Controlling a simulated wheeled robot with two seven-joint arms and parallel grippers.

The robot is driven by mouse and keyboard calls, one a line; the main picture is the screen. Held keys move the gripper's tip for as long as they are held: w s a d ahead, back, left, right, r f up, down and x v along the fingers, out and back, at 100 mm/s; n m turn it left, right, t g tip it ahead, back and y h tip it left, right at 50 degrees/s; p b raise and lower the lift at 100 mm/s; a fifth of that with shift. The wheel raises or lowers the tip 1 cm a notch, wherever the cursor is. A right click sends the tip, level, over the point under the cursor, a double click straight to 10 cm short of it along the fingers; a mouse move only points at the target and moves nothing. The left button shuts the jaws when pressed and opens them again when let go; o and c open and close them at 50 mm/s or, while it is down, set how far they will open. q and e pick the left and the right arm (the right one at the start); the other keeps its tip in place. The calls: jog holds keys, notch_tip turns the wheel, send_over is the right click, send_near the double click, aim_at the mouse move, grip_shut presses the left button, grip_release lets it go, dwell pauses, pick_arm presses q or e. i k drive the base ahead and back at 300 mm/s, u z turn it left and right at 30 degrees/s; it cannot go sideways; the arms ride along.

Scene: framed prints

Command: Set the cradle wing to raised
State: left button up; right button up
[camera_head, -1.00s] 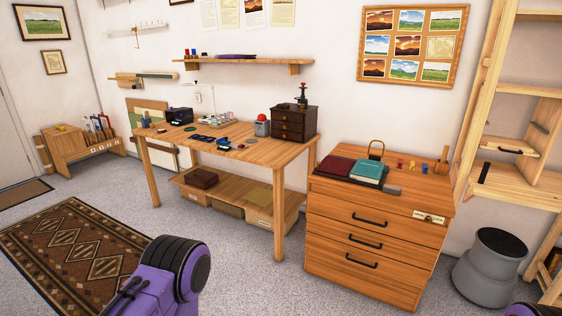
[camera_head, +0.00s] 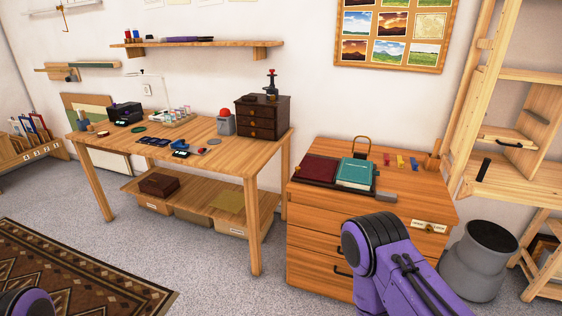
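No part is clearly recognisable as the cradle wing. On the wooden drawer chest (camera_head: 305,223), a dark tray-like stand (camera_head: 310,185) holds a dark red book-like piece (camera_head: 319,169) and a teal one (camera_head: 356,173) side by side. Whether this stand is the cradle, and how any wing is set, I cannot tell. A small pale label plate (camera_head: 420,225) with unreadable text and a round brass-coloured part is on the chest's upper front. My purple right arm covers part of the drawers; a piece of my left arm shows at the bottom left. Neither gripper is in view.
The wooden workbench (camera_head: 185,143) with small items and a dark drawer box (camera_head: 263,117) stands left of the chest. A grey bin (camera_head: 480,262) and wooden shelving (camera_head: 512,185) are to the right. Grey floor is open between the patterned rug (camera_head: 70,265) and the chest.

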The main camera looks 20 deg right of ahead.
aim_at(323, 170)
jog(key=z, duration=0.45)
jog(key=i, duration=0.8)
jog(key=z, duration=0.65)
